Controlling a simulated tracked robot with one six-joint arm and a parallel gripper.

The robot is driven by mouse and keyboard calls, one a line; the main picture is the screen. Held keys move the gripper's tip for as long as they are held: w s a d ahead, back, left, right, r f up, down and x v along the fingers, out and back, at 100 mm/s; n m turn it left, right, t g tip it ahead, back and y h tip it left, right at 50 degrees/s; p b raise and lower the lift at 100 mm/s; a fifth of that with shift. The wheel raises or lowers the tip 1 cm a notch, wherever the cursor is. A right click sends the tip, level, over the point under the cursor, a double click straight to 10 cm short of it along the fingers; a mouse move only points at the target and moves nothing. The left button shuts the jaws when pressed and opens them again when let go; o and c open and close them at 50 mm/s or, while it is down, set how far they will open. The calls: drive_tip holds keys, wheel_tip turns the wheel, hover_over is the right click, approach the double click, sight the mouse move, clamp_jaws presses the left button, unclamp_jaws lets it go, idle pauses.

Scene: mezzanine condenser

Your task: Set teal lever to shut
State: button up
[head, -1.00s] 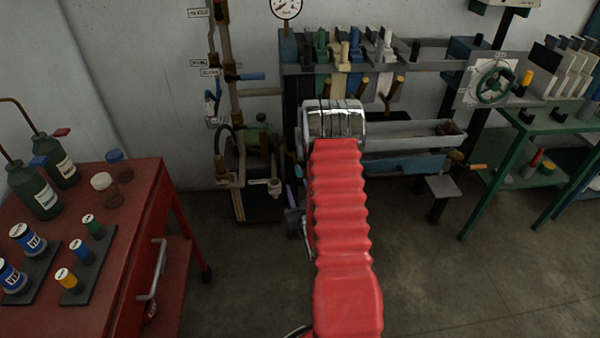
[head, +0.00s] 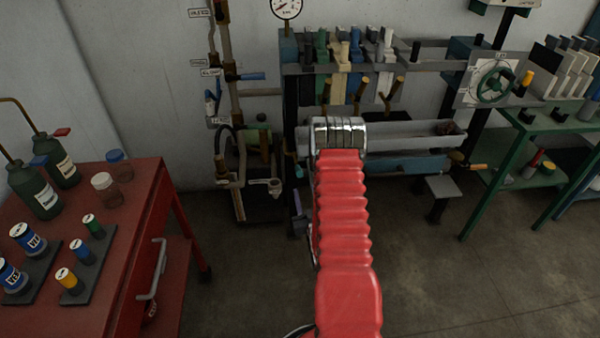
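A pipe stand (head: 230,70) with small white labels stands against the back wall, left of centre in the head view. A blue lever (head: 250,76) sticks out level to the right from it. A smaller blue handle (head: 209,103) hangs roughly upright lower on the left. I cannot tell which lever is the teal one; the labels are too small to read. My red arm rises through the middle to a silver joint (head: 338,132). My gripper does not show beyond this joint, so its fingers and any hold are hidden.
A red cart (head: 140,195) with bottles, jars and cans stands at left. A rack of coloured handles (head: 345,70) and a grey trough (head: 415,137) are behind my arm. A handwheel panel (head: 490,82) and a green table (head: 500,170) are at right. Floor is clear at front right.

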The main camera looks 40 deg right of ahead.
sight(299, 172)
drive_tip(key=x, duration=1.1)
drive_tip(key=shift+w+d, duration=0.15)
drive_tip(key=shift+w, duration=0.1)
clamp_jaws()
